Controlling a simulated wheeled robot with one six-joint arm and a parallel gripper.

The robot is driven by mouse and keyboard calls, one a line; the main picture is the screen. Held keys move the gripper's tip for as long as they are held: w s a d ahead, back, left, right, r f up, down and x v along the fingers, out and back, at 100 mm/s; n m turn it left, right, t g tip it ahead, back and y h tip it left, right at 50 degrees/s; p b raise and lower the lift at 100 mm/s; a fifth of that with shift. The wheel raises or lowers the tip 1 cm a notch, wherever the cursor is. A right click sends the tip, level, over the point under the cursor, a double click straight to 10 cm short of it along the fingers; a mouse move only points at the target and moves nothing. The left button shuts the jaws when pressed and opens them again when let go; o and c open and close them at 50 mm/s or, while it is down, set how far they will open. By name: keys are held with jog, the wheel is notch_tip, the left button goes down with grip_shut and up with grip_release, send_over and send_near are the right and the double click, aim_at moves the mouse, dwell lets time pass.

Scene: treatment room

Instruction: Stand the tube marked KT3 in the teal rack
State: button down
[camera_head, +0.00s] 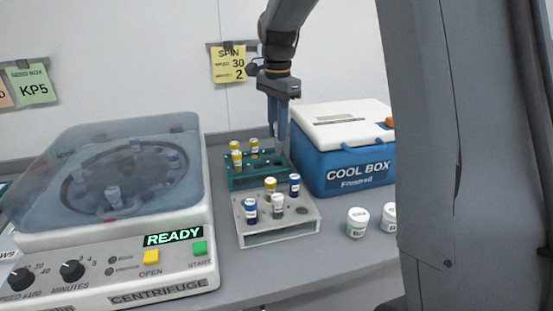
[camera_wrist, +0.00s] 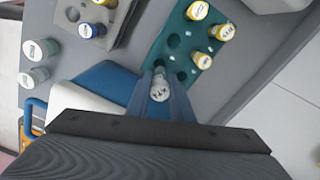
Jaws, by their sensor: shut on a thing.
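My gripper (camera_head: 278,135) points down at the right end of the teal rack (camera_head: 240,184), close to the cool box. In the wrist view my gripper (camera_wrist: 160,84) is shut on a white-capped tube (camera_wrist: 159,92). Its small cap lettering appears to read KT3. The tube sits between the fingers at the near end of the teal rack (camera_wrist: 160,56). I cannot tell whether its lower end is inside a hole. The rack holds yellow-capped tubes (camera_wrist: 222,32) and has empty holes beside the held tube.
A grey rack (camera_head: 278,237) with blue, yellow and white-capped tubes stands in front. A blue cool box (camera_head: 350,172) is close on the right. The centrifuge (camera_head: 105,235) is on the left, lid closed. White jars (camera_head: 357,222) stand at the right front.

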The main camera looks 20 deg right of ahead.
aim_at(278, 154)
jog(key=shift+d+f+p, duration=0.1)
jog(key=shift+f+p, duration=0.55)
jog(key=shift+f, duration=3)
jog(key=c, duration=1.6)
grip_release()
jog(key=shift+f, duration=0.1)
jog(key=shift+o, duration=0.2)
notch_tip(278, 154, up, 12)
jog(key=b, duration=0.2)
jog(key=shift+b, duration=0.3)
